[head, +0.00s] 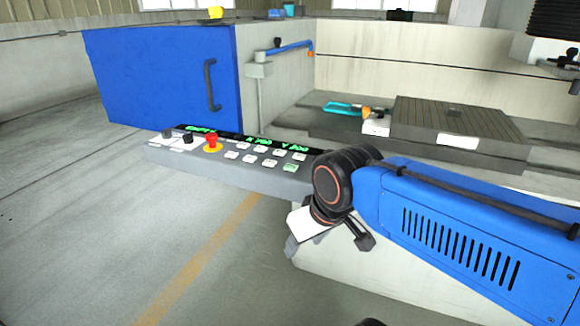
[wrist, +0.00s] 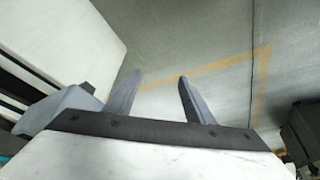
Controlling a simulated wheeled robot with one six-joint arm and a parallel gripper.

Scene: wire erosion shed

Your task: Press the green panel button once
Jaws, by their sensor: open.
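The green panel button (head: 290,168) is on the near right end of the grey control panel (head: 232,170), beside several white buttons. It shows in the head view, left of my arm's black wrist joint. My gripper shows in the wrist view (wrist: 157,88) with its two grey fingers apart and nothing between them. The gripper points down toward the floor, beside the panel's right end and lower than its top. In the head view the fingers are mostly hidden behind the wrist. The green button does not show in the wrist view.
A red emergency knob (head: 211,140) on a yellow base and black dials (head: 187,138) stand on the panel's left part. A blue cabinet door (head: 160,80) is behind it. A dark slatted block (head: 455,120) lies on the machine bed. Open floor (head: 90,240) lies at the left.

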